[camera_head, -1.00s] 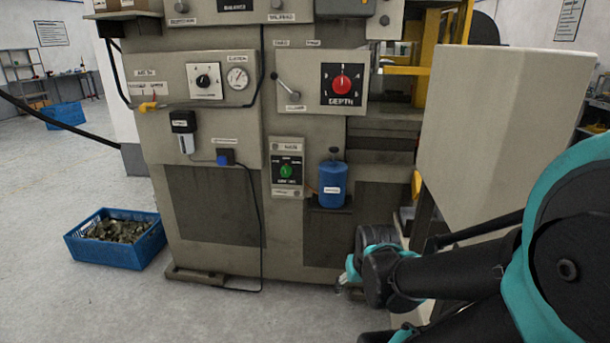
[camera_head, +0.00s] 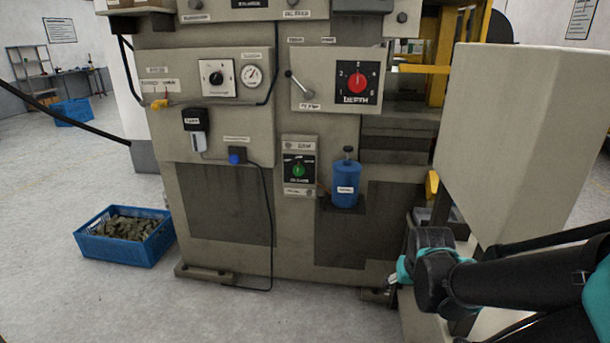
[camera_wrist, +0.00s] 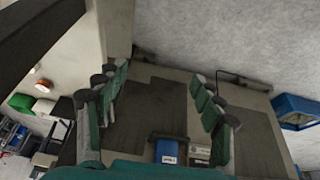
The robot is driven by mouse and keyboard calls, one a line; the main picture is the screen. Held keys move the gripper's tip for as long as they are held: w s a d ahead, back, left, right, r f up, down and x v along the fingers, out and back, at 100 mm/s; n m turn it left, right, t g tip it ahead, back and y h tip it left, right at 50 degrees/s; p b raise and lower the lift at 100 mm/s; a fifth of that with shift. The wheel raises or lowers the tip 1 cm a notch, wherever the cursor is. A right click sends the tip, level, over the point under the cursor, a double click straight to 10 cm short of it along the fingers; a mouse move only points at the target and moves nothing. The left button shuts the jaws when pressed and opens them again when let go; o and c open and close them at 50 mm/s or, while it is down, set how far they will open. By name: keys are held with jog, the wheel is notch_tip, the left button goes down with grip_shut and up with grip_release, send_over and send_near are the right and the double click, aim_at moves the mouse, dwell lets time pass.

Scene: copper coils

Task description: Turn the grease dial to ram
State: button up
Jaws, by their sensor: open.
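The grease dial is a green knob (camera_head: 298,170) on a small dark plate on the machine's front, with pale labels above and below it. Its lettering is too blurred to read surely, and I cannot tell where its pointer stands. A blue bottle (camera_head: 345,182) stands just right of it and also shows in the wrist view (camera_wrist: 168,151). My gripper (camera_head: 394,280) is low and to the right of the dial, apart from it. In the wrist view my gripper (camera_wrist: 165,100) has its fingers spread, with nothing between them.
Above are a red DEPTH knob (camera_head: 356,81), a small lever (camera_head: 299,85), a black-and-white knob (camera_head: 216,77) and a gauge (camera_head: 252,76). A cable hangs left of the dial. A pale box-shaped body (camera_head: 505,140) stands at right. A blue crate (camera_head: 125,250) sits on the floor.

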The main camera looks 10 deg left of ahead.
aim_at(298, 173)
jog(key=w+r+t+h, duration=0.2)
jog(key=w+r+h, duration=0.15)
jog(key=w, duration=1.25)
jog(key=w+a+r+t, duration=0.1)
jog(key=w+a, duration=0.2)
jog(key=w, duration=0.3)
jog(key=w+a+r+n+t, duration=0.1)
jog(key=w+a+t, duration=0.1)
jog(key=w, duration=0.3)
jog(key=w+a+r+t, duration=0.1)
jog(key=w+a, duration=0.2)
jog(key=w, duration=0.3)
jog(key=w+a+n+t, duration=0.2)
jog(key=w+a+t, duration=0.2)
jog(key=w+a, duration=0.7)
jog(key=w+a+f+n+t+y, duration=0.1)
jog(key=a+f+t+y, duration=0.15)
jog(key=a, duration=0.65)
jog(key=w+a+f+n+t+y, duration=0.1)
jog(key=a+f+n, duration=0.15)
jog(key=a, duration=0.75)
jog(key=shift+m, duration=0.45)
jog(key=w, duration=1.1)
jog(key=w+d, duration=0.1)
jog(key=w, duration=0.5)
jog(key=shift+w+f, duration=0.1)
jog(key=shift+w, duration=0.1)
jog(key=c, duration=1.2)
jog(key=shift+o, duration=0.2)
